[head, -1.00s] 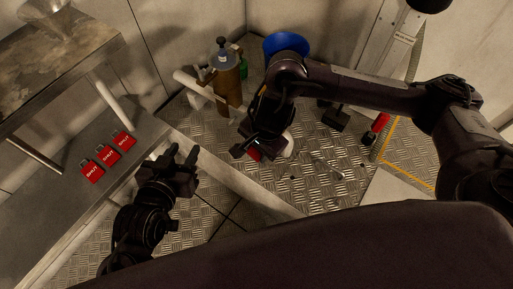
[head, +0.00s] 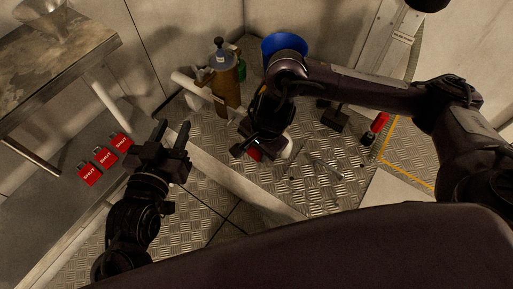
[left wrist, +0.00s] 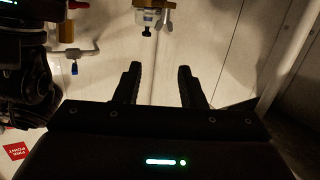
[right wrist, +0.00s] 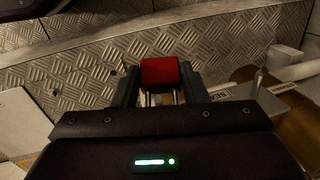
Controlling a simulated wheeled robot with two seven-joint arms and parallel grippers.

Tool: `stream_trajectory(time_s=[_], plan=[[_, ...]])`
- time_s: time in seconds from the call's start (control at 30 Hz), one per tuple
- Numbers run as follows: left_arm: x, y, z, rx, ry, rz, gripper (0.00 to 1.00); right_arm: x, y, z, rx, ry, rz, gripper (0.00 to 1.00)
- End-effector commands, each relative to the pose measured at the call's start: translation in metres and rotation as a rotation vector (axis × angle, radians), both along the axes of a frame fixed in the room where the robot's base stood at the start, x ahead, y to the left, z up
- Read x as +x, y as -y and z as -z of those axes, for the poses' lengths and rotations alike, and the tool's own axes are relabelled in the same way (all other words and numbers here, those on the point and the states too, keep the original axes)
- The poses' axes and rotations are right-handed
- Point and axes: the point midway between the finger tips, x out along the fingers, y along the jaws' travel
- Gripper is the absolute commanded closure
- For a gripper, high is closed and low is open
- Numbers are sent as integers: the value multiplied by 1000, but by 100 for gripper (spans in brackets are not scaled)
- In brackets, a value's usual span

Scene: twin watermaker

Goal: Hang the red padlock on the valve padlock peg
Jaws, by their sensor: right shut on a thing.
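My right gripper (head: 250,149) is shut on a red padlock (right wrist: 160,72), which sits between its fingers in the right wrist view. The padlock's thin metal shackle shows below its red body there. In the head view only a small red part of this padlock (head: 254,155) shows under my right gripper, above the tread-plate floor. My left gripper (head: 172,132) is open and empty beside the grey bench; its parted fingers also show in the left wrist view (left wrist: 159,82). I cannot clearly make out the valve padlock peg.
Several red padlock-like pieces marked SHUT (head: 105,156) lie on the grey bench (head: 50,215). A brown cylinder (head: 227,90) and white pipe (head: 190,88) stand behind my right gripper, with a blue bucket (head: 283,44) beyond. A red-and-black object (head: 378,125) stands right.

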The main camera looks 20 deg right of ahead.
Motion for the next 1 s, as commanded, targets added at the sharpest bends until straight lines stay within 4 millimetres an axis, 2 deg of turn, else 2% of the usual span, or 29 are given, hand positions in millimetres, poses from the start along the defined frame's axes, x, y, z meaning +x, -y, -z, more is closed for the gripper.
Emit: stream_trajectory(time_s=[0.57, 1.0], plan=[[6, -1, -32, -61, 141, -9, 64, 1, 1, 2, 0, 0, 0, 88], [8, -3, -65, -111, 267, -15, 64, 2, 2, 3, 0, 0, 0, 88]])
